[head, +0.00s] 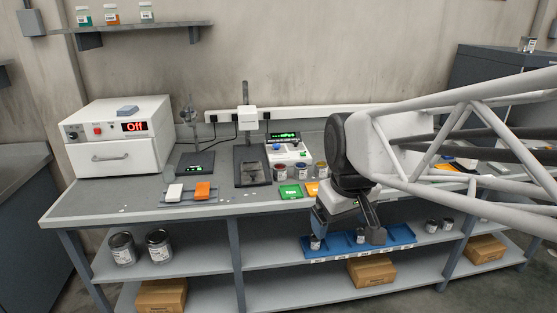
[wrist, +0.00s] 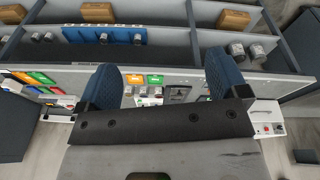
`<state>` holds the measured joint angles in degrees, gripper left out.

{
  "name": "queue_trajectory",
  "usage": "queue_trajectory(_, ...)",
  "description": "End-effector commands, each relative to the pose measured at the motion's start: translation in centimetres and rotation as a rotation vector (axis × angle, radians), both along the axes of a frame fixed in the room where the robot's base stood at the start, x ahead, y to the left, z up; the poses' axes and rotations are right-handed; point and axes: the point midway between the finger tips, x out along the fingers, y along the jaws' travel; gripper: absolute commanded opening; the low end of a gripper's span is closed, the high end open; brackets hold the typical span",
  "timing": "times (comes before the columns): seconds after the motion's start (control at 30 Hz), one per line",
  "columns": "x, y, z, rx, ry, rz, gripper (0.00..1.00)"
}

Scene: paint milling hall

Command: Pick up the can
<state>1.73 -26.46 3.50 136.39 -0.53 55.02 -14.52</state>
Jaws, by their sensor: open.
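Several cans are in view, and I cannot tell which one the task means. Two large grey cans (head: 140,248) stand on the left of the middle shelf; they also show in the wrist view (wrist: 246,51). Small cans stand on a blue tray (head: 400,236) on the same shelf, one a small can (head: 360,236). Small open paint cans (head: 303,171) stand on the bench top. My gripper (head: 347,232) is open and empty, pointing down in front of the bench edge. In the head view it overlaps the tray and partly hides it. Its spread fingers show in the wrist view (wrist: 160,72).
The bench top (head: 110,200) holds a white oven (head: 118,138), a dark stand (head: 250,165), and green and orange cards (head: 291,191). Cardboard boxes (head: 371,271) sit on the bottom shelf. Two more small cans (head: 438,226) stand right of the tray.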

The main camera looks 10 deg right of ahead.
Motion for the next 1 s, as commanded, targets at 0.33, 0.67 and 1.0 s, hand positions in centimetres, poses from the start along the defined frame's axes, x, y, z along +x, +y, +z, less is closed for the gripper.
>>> queue_trajectory(0.33,8.3,-1.1,2.0,-0.039,0.029,0.196,0.92)
queue_trajectory(0.67,16.3,-2.4,2.7,-0.070,0.055,0.384,0.92)
queue_trajectory(1.0,24.5,-4.0,2.3,-0.098,0.080,0.579,0.92)
